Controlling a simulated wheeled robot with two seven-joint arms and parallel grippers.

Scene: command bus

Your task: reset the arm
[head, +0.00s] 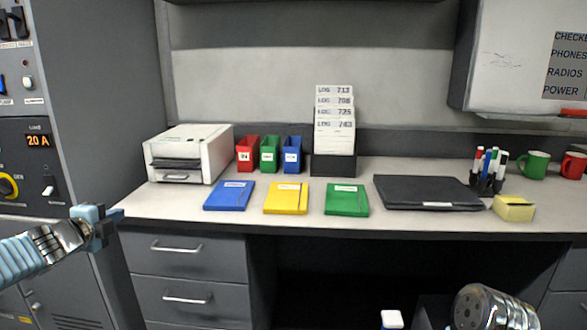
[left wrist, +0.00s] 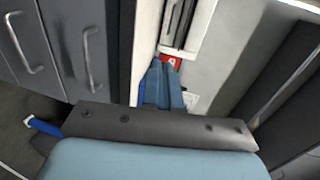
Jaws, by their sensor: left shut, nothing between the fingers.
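My left gripper (head: 114,215) is at the left in the head view, in front of the desk's left end and the grey cabinet. Its pale blue fingers are shut and hold nothing. The shut fingers (left wrist: 163,85) also show in the left wrist view, past the dark wrist bar. My right gripper is not in view; only a metallic part of what looks like my right arm shows at the bottom right of the head view.
The desk (head: 420,222) holds a white printer (head: 210,150), blue (head: 229,196), yellow (head: 286,198) and green (head: 347,200) folders, a closed laptop (head: 428,190), a pen holder (head: 484,182) and mugs. Drawers (head: 190,275) lie below. A control panel (head: 35,150) stands close on the left.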

